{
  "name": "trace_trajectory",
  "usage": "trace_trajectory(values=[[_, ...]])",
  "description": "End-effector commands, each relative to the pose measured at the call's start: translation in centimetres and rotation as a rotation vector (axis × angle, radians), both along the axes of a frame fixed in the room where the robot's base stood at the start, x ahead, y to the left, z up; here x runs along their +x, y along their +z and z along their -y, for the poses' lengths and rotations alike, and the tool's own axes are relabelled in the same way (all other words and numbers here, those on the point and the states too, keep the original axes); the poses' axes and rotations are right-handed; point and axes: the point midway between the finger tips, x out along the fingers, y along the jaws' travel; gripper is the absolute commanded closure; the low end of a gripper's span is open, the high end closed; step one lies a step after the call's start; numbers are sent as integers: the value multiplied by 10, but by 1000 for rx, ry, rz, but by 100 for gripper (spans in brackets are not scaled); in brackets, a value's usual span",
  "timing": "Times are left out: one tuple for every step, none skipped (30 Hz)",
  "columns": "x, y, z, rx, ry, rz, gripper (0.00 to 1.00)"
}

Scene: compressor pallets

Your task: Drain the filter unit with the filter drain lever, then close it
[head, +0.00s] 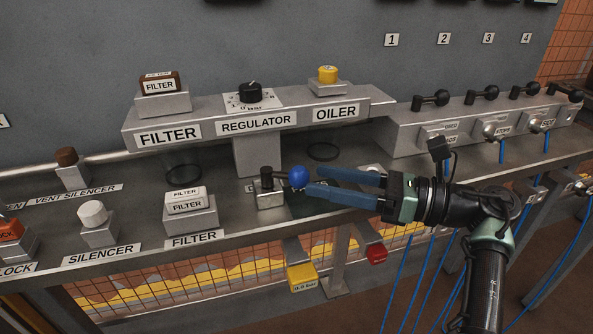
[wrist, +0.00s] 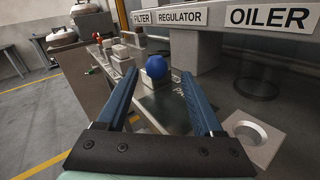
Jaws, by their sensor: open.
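The filter drain lever is a dark arm on a small metal block (head: 271,199), ending in a blue ball knob (head: 299,176). My gripper (head: 314,181) is open, reaching from the right with its blue fingers pointing at the knob. In the wrist view the blue knob (wrist: 156,67) appears between the fingertips (wrist: 160,75); I cannot tell whether either finger touches it. The filter unit (head: 168,134) is the left section of the grey beam, with a clear round bowl (head: 183,172) below it. The label by the lever is partly hidden.
The regulator (head: 250,93) and yellow-capped oiler (head: 327,75) stand on the beam. A filter block (head: 190,211) and silencer (head: 94,215) are on the bench left. Black levers with blue hoses line the right.

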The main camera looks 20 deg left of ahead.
Motion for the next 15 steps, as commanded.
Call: trace_trajectory(values=[[1, 1, 13, -1, -4, -2, 31], [1, 1, 19, -1, -4, -2, 31], [0, 1, 26, -1, -4, -1, 31], [0, 0, 31, -1, -4, -2, 31], [0, 0, 35, -2, -3, -2, 31], [0, 0, 40, -2, -3, -2, 31], [0, 0, 43, -1, -3, -1, 31], [0, 0, 46, -1, -3, -1, 31], [0, 0, 48, 0, -2, -1, 31], [0, 0, 50, 0, -2, -1, 31], [0, 0, 51, 0, -2, -1, 31], [0, 0, 53, 0, -1, -1, 31], [0, 0, 53, 0, -1, -1, 31], [-1, 0, 53, 0, -1, -1, 31], [-1, 0, 54, 0, -1, -1, 31]])
